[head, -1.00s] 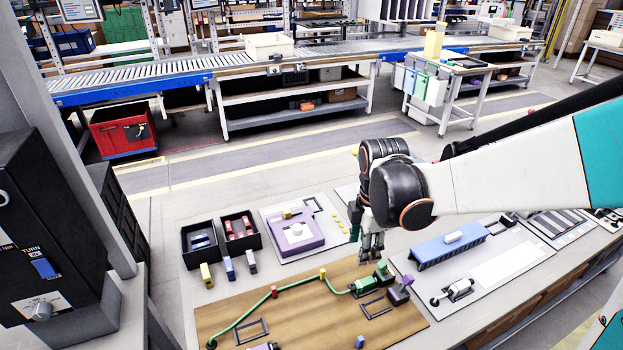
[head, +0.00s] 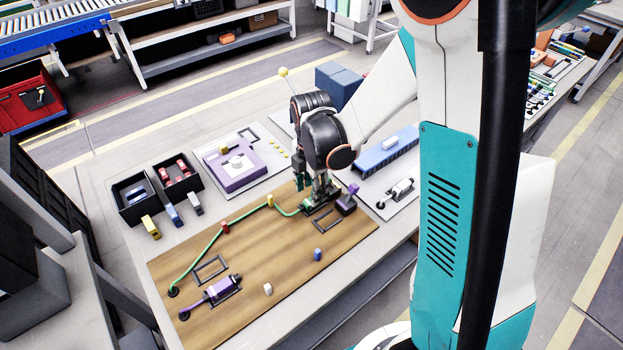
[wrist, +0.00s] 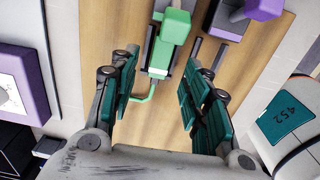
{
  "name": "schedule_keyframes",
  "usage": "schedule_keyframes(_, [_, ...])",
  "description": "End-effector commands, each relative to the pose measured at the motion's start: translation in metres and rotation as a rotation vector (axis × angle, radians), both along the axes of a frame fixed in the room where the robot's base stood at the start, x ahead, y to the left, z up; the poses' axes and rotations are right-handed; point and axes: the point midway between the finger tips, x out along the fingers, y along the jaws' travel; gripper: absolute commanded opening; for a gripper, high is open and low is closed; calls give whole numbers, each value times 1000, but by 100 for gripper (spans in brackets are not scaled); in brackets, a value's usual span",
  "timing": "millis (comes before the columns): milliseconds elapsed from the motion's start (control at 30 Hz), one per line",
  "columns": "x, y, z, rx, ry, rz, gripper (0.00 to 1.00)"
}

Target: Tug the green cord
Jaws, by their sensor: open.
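The green cord (head: 200,250) runs over the wooden board (head: 250,275) from a black ring at its left end, past a red clip (head: 225,227) and a yellow clip (head: 270,200), to a green connector (head: 308,209). In the wrist view the green connector (wrist: 166,52) lies between and beyond my fingers, with a short bend of cord (wrist: 143,98) nearer the left finger. My gripper (wrist: 160,70) is open and points down over this end; no contact shows. In the head view my gripper (head: 322,200) partly covers the connector.
A purple block (head: 347,200) stands just right of my gripper. A purple plug (head: 220,290) lies in front on the board. A purple fixture (head: 232,168), black bins (head: 178,178) and a blue block (head: 385,153) surround the board. The board's middle is open.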

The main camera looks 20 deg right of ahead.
Motion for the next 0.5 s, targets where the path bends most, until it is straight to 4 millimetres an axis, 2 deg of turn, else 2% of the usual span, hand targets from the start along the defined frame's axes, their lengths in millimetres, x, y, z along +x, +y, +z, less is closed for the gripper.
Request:
schedule_keyframes(33, [0,0,-12,0,0,0,43])
schedule_keyframes(200, [0,0,-32,0,0,0,43])
schedule_keyframes(500, [0,0,-43,0,0,-1,43])
